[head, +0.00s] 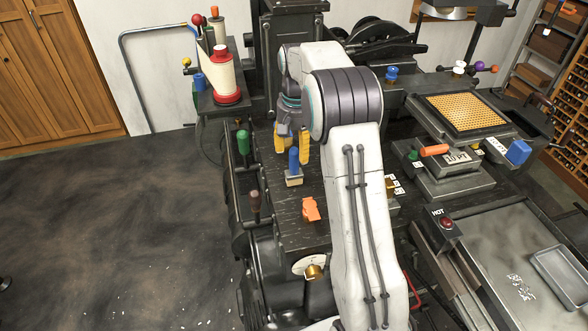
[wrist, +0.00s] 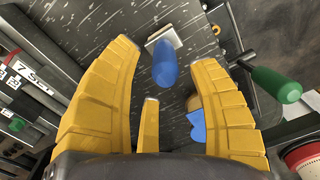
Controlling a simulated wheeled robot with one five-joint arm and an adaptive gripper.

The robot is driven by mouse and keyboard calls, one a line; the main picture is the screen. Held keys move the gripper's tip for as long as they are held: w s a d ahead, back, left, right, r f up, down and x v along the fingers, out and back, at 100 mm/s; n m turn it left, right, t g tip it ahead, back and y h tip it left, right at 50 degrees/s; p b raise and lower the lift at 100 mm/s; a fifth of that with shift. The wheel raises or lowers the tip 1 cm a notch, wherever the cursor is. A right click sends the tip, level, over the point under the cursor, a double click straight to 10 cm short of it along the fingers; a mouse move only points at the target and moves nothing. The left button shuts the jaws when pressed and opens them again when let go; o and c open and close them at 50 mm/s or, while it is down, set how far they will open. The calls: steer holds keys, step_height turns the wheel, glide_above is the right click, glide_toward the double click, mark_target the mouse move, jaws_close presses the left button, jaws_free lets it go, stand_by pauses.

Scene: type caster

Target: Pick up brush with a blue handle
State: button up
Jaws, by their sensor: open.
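The brush with a blue handle (head: 294,161) stands upright on the dark work surface (head: 300,235), its pale bristle end down and its handle up. In the wrist view the brush (wrist: 165,63) shows between the finger tips. My gripper (head: 291,153) is open, with its yellow fingers pointing down on either side of the upper handle. The gripper also shows in the wrist view (wrist: 163,52), spread and empty. I cannot tell whether any finger touches the handle.
An orange object (head: 311,209) lies nearer on the surface. A green-handled lever (head: 243,142) stands at the left edge. A red-based spool (head: 225,82) is behind left. The type caster's machinery (head: 455,170) fills the right side. Open floor (head: 110,230) lies left.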

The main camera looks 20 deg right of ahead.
mark_target(294, 164)
steer(key=shift+w+a+f+p, duration=0.1)
steer(key=shift+f+p, duration=0.05)
steer(key=shift+f, duration=1.3)
steer(key=shift+w+a+f+p, duration=0.1)
steer(key=shift+f+p, duration=0.05)
steer(key=shift+f, duration=1.25)
steer(key=shift+s, duration=0.1)
jaws_close()
